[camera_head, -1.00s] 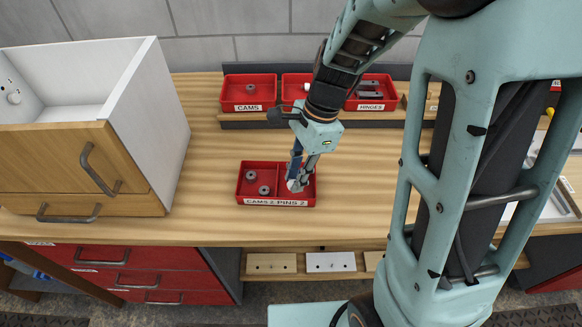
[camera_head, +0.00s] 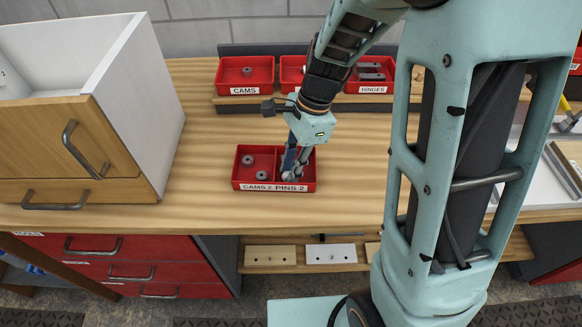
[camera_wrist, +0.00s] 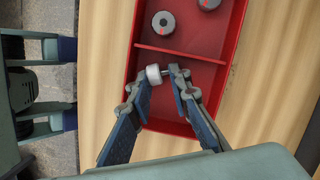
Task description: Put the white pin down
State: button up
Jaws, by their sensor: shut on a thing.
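The white pin (camera_wrist: 153,73) is between my gripper's fingertips (camera_wrist: 162,77) in the wrist view, its round white head by the left finger and a thin grey shaft toward the right finger. My gripper is shut on it. A red two-compartment tray (camera_head: 313,171) stands on the wooden bench, labelled CAMS 2 and PINS 2. My gripper (camera_head: 291,175) points down at the PINS 2 compartment, on the right in the head view. The fingers hide part of that compartment, and I cannot tell whether the pin touches its floor.
Two grey cams (camera_head: 254,167) lie in the left compartment. Red bins labelled CAMS (camera_head: 244,90) and HINGES (camera_head: 372,89) stand at the back. A white and wooden cabinet (camera_head: 150,110) is at left. The bench (camera_head: 355,180) around the tray is largely clear.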

jog(key=o, duration=0.5)
jog(key=shift+f, duration=0.15)
jog(key=p+v, duration=0.1)
jog(key=v, duration=1.1)
jog(key=shift+r, duration=0.2)
